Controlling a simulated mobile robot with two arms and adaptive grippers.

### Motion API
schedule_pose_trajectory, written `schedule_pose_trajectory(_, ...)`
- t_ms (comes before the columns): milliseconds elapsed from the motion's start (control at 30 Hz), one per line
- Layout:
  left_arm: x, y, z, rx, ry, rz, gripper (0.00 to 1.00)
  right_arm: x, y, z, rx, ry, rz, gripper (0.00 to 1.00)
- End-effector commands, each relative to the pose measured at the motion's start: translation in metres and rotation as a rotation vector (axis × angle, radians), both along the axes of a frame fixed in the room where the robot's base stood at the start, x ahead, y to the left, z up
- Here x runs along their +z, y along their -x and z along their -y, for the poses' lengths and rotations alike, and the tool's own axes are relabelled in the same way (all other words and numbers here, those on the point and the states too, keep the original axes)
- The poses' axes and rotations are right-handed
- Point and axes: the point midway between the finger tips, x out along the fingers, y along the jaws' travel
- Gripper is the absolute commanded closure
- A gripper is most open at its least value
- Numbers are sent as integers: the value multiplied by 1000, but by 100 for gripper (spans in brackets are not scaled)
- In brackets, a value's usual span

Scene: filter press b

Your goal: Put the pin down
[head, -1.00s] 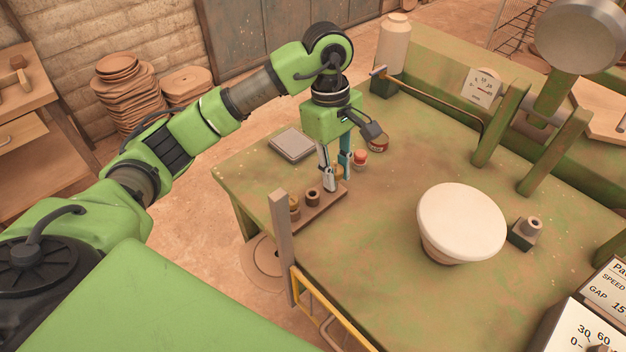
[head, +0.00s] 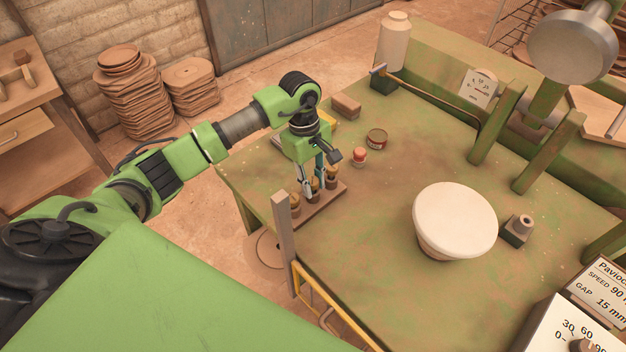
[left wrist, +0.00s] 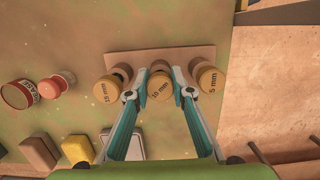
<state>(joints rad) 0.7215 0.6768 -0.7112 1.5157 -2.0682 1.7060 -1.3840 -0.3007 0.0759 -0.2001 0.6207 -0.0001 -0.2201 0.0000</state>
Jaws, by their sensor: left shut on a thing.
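Three pins with round yellow tops stand in a row on a brown board (head: 325,205) at the table's left edge. In the left wrist view the tops read 15 mm (left wrist: 107,88), 10 mm (left wrist: 160,86) and 5 mm (left wrist: 211,82), left to right. My left gripper (head: 312,186) points down over the row, its fingers (left wrist: 155,95) shut on the 10 mm pin in the middle. This pin is upright at the board's middle place; I cannot tell whether it is fully seated. My right gripper is not in view.
Behind the row are a small red-topped pot (head: 359,156), a labelled tin (head: 376,138) and a brown block (head: 347,105). A large white-topped tub (head: 456,220) stands mid-table. A grey post (head: 284,240) rises near the board. Table space right of the board is clear.

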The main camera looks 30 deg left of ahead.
Motion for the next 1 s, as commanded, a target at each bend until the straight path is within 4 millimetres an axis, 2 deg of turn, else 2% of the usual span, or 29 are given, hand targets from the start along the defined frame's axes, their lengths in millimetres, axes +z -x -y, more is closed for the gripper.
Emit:
schedule_pose_trajectory(167, -3, 0, 0, 0, 0, 1, 100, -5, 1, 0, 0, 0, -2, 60)
schedule_pose_trajectory(200, -3, 0, 0, 0, 0, 1, 76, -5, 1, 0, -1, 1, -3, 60)
schedule_pose_trajectory(267, -2, 0, 0, 1, 0, 1, 62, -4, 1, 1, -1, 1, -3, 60)
schedule_pose_trajectory(567, -2, 0, 0, 0, 0, 0, 62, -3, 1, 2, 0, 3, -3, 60)
schedule_pose_trajectory(700, 3, 0, 0, 0, 1, 0, 62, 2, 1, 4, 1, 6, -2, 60)
schedule_pose_trajectory(733, 5, -1, -1, 0, 0, 2, 62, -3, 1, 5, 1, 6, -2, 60)
schedule_pose_trajectory(867, 26, -3, -5, 0, -1, 7, 62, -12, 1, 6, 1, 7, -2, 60)
schedule_pose_trajectory(1000, 57, -5, -9, 1, -1, 8, 62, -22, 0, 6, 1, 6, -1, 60)
